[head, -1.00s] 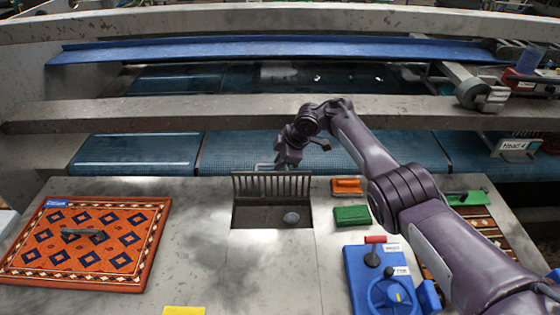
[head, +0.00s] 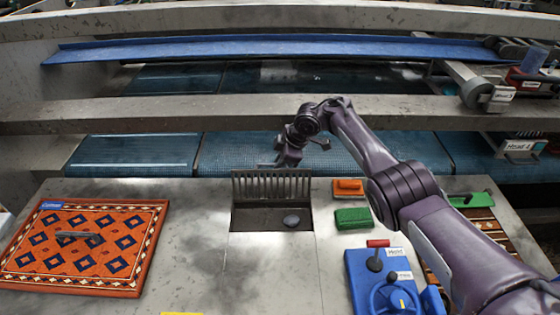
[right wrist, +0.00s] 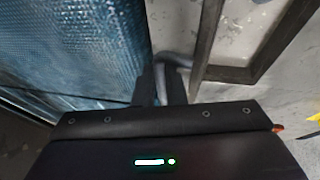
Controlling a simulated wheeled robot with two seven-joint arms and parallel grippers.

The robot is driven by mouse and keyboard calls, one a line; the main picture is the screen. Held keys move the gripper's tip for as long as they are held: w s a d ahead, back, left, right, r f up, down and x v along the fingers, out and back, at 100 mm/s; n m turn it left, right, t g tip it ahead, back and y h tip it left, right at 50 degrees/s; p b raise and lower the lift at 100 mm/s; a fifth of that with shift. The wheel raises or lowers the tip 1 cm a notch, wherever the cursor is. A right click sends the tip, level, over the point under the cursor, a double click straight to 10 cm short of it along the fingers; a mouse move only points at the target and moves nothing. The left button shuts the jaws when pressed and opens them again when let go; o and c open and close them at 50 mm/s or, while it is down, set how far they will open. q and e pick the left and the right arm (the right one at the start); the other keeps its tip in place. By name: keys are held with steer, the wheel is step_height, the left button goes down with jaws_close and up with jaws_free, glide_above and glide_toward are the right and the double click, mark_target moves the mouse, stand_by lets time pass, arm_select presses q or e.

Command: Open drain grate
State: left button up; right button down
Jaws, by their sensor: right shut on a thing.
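The drain grate (head: 271,184) is a dark slatted panel that stands raised, close to upright, at the back edge of the drain opening (head: 255,218). A dark rounded lump (head: 291,220) lies in the opening. My right gripper (head: 276,164) is at the grate's top edge, behind it, shut on the grate's grey handle. In the right wrist view the fingers (right wrist: 165,88) close around the grey handle (right wrist: 176,60), with the dark grate frame (right wrist: 205,50) beside it. The fingertips are small and partly hidden in the head view. My left gripper is not in view.
An orange patterned rug (head: 83,246) lies at the left with a dark handle-like object on it. An orange brush (head: 347,187), a green block (head: 353,217) and a blue control box (head: 383,282) are right of the drain. Blue conveyor belts (head: 270,152) run behind.

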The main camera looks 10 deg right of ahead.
steer(key=c, duration=1.8)
jaws_free()
steer(key=shift+w+d, duration=0.15)
steer(key=shift+w, duration=0.05)
steer(key=o, duration=0.3)
steer(key=shift+w+f, duration=0.4)
steer(key=shift+w, duration=0.2)
steer(key=shift+s+v, duration=0.2)
steer(key=shift+v, duration=3.9)
